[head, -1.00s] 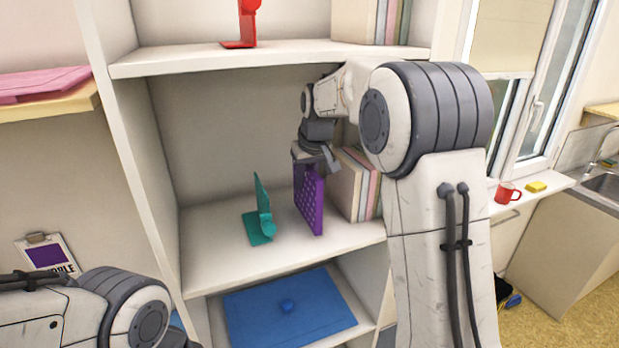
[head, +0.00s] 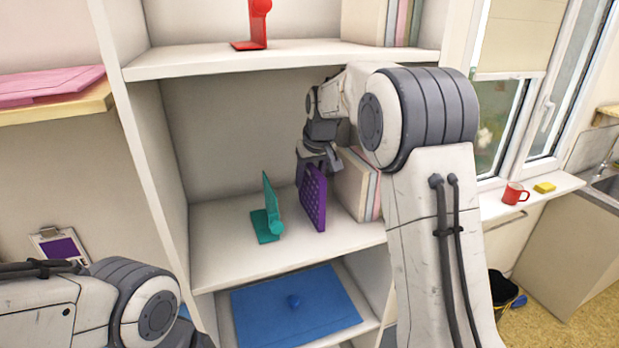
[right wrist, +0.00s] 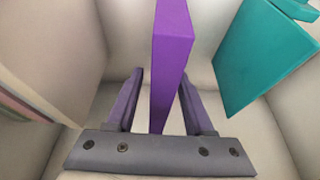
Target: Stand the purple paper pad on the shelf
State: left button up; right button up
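The purple paper pad (head: 315,203) stands on edge on the middle shelf board (head: 222,256), between a teal bookend (head: 268,222) and a row of books. It looks nearly upright in the head view. In the right wrist view the pad (right wrist: 170,55) rises between the two fingers of my right gripper (right wrist: 163,95), with a gap showing beside it. My right gripper (head: 322,158) is open at the pad's upper back part in the head view, where its fingers are partly hidden. My left arm shows at the bottom left; its gripper is out of view.
Books (head: 357,188) stand close on the pad's right. A red bookend (head: 258,25) and more books stand on the upper shelf. A clipboard (head: 60,246) with a purple patch hangs at left. The middle shelf's left part is clear.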

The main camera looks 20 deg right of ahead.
dwell(0.3)
jog(key=shift+s+r+b, duration=0.1)
jog(key=shift+r+b, duration=0.05)
jog(key=shift+b, duration=0.2)
jog(key=shift+b+v, duration=1.1)
jog(key=shift+v, duration=0.15)
jog(key=s+b, duration=0.5)
jog(key=s, duration=0.6)
jog(key=s+a+f+n+g+y+b, duration=0.1)
jog(key=s+a+f+n+g, duration=0.15)
jog(key=s+a+f, duration=0.8)
jog(key=s+a+f+n+g, duration=0.1)
jog(key=s+a+f+n, duration=0.1)
jog(key=s, duration=0.7)
jog(key=s+a+f+n+g+b, duration=0.1)
jog(key=s+a+f+n, duration=0.1)
jog(key=s+a+f, duration=0.3)
jog(key=s+f, duration=0.2)
jog(key=s, duration=0.1)
jog(key=shift+s+b, duration=0.3)
jog(key=shift+s, duration=0.1)
